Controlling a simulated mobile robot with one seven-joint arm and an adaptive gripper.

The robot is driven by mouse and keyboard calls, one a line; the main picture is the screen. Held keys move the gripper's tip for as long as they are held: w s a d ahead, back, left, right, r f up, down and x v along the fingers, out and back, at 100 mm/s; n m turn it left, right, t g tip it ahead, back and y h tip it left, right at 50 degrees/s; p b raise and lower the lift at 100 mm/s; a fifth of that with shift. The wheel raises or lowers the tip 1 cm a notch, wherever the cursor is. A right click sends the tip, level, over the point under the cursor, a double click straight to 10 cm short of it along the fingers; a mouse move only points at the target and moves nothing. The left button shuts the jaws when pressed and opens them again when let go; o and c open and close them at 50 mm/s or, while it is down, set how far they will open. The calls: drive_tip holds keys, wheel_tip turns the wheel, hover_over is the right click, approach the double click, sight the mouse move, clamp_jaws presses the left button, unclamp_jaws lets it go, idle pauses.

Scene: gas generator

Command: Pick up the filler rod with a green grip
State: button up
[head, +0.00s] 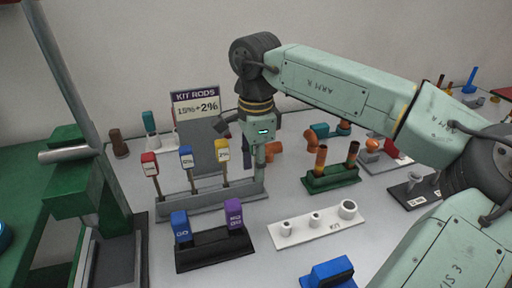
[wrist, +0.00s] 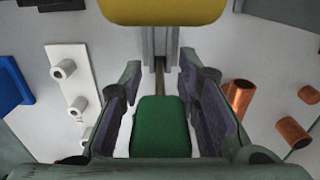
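The filler rod with a green grip (wrist: 161,128) shows in the wrist view, between the two dark finger pads of my gripper (wrist: 160,88). The pads stand apart with narrow gaps on both sides of the grip, so my gripper is open around it. In the head view my gripper (head: 256,140) hangs over the right end of the grey rod rack (head: 210,202), and it largely hides the green-gripped rod. Rods with a red grip (head: 150,165), a blue grip (head: 186,156) and a yellow grip (head: 222,151) stand in the same rack.
The yellow grip (wrist: 160,10) is close beside my gripper in the wrist view. A black holder (head: 214,250) with blue and purple blocks and a white pegged plate (head: 318,228) stand in front. A green holder (head: 331,178) and copper fittings lie to the right. A sign stands behind.

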clamp_jaws()
idle(0.5)
